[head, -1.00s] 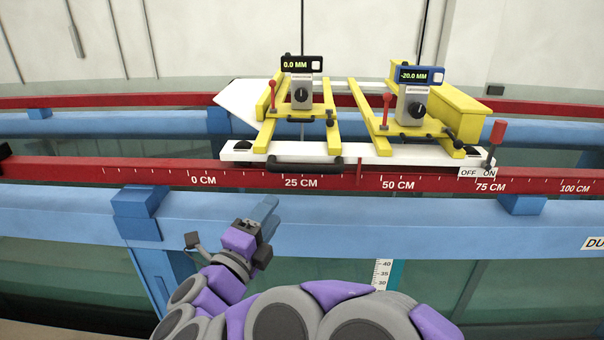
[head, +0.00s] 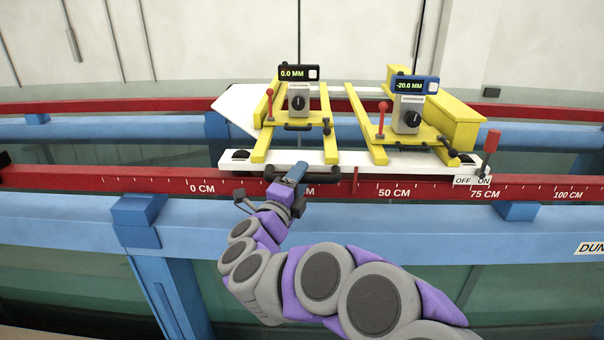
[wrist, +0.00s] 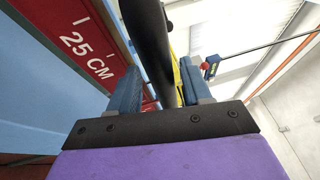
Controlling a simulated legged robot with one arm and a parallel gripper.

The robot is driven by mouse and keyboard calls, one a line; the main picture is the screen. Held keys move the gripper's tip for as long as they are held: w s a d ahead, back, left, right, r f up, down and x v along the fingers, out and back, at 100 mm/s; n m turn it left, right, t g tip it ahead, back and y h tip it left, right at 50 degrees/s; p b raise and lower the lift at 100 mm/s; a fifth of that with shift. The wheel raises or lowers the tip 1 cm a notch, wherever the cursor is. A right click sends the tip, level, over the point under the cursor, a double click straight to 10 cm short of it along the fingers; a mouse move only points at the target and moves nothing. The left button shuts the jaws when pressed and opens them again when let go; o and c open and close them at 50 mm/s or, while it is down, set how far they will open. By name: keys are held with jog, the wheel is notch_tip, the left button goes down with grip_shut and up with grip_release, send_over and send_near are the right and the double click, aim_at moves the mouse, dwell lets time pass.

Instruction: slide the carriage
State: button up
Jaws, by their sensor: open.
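The carriage is a white plate (head: 345,157) with yellow rails, resting across the red rails of the flume in the head view. A black handle bar (head: 325,176) runs along its front edge. My gripper (head: 290,178) is at the left part of this handle, over the 25 cm mark. In the wrist view, the handle (wrist: 152,45) passes between the two open blue fingers (wrist: 160,85). I cannot tell whether either finger touches it. A red pointer on the carriage stands between 25 and 50 cm.
The front red rail (head: 110,180) carries a centimetre scale. A red lever (head: 490,145) with an OFF/ON plate (head: 472,181) is at the carriage's right end. Two gauges read 0.0 MM (head: 298,73) and -20.0 MM (head: 414,86). The rail left of the carriage looks clear.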

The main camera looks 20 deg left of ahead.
jog(key=shift+x, duration=0.95)
jog(key=shift+r, duration=0.1)
grip_shut()
